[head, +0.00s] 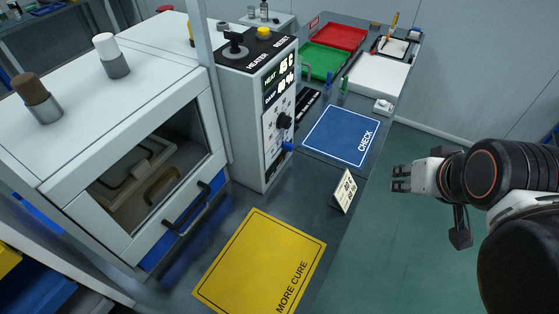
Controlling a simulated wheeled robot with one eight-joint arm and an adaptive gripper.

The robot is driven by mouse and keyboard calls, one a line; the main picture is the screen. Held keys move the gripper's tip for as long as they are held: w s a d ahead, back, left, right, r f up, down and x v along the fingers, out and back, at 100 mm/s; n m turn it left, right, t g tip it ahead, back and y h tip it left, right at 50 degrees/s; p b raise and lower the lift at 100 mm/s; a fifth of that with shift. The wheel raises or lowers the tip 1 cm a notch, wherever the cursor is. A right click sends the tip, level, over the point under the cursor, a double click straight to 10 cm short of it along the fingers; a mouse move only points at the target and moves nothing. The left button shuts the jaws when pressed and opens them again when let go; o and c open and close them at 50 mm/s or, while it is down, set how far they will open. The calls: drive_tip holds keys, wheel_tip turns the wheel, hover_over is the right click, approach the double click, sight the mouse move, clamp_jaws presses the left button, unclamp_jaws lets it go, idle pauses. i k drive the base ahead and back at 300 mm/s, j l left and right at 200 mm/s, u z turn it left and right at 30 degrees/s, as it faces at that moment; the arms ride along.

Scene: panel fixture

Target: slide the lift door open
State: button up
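The lift door (205,172) is the framed front panel of the white cabinet at the left, with a clear window and a dark bar handle (187,210) near its lower edge. It looks shut. Through the window I see a tray-like piece with a tan handle inside. My gripper (398,178) is at the right, over the green floor, well apart from the door and its handle.
A white heater box (243,130) with dials and a display stands right of the cabinet. A yellow mat (255,255), a blue mat (335,136) and a small sign (344,190) lie or stand on the bench. Red (338,37) and green (318,62) trays sit at the back.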

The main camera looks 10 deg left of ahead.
sight(65, 190)
drive_tip(key=u, duration=1.75)
drive_tip(key=k+j, duration=0.1)
drive_tip(key=j, duration=0.3)
drive_tip(key=k+j+z, duration=0.1)
drive_tip(key=j, duration=0.3)
drive_tip(key=k+j, duration=0.1)
drive_tip(key=j, duration=0.3)
drive_tip(key=j+z, duration=0.05)
